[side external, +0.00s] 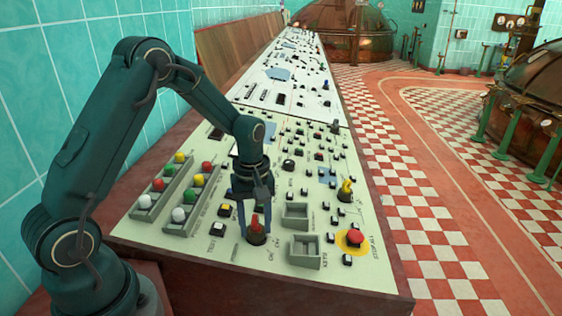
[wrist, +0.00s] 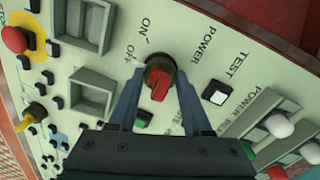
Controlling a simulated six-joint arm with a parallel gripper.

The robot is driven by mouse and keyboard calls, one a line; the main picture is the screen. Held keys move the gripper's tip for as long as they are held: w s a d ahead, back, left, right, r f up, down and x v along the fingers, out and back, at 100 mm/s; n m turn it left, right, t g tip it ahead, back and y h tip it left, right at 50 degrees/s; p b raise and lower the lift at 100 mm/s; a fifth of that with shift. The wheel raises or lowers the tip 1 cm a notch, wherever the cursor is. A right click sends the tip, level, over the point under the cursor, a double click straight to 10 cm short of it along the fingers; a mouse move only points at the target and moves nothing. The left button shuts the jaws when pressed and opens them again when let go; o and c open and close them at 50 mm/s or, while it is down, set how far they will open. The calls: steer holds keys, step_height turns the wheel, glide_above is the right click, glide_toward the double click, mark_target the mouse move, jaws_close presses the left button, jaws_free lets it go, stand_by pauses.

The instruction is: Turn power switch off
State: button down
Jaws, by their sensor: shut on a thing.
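The power switch is a red knob on a round black base; in the side external view the power switch (side external: 256,228) stands near the front edge of the cream control panel (side external: 180,238). In the wrist view the power switch (wrist: 161,86) sits between the fingertips, beside the printed labels POWER, ON and OFF. My gripper (side external: 252,214) points down over it. In the wrist view my gripper (wrist: 159,90) has one blue finger on each side of the knob and is shut on it. I cannot tell clearly which label the knob points to.
A red stop button (side external: 355,237) on a yellow disc and a yellow key-like switch (side external: 345,189) lie to the right. Two grey trays, one of them the front tray (side external: 305,251), stand between. A white TEST button (wrist: 217,92) and rows of coloured knobs (side external: 178,214) are close by.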

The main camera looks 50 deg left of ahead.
stand_by(0.4)
steer(key=shift+c, duration=1.7)
jaws_free()
steer(key=shift+r, duration=2.65)
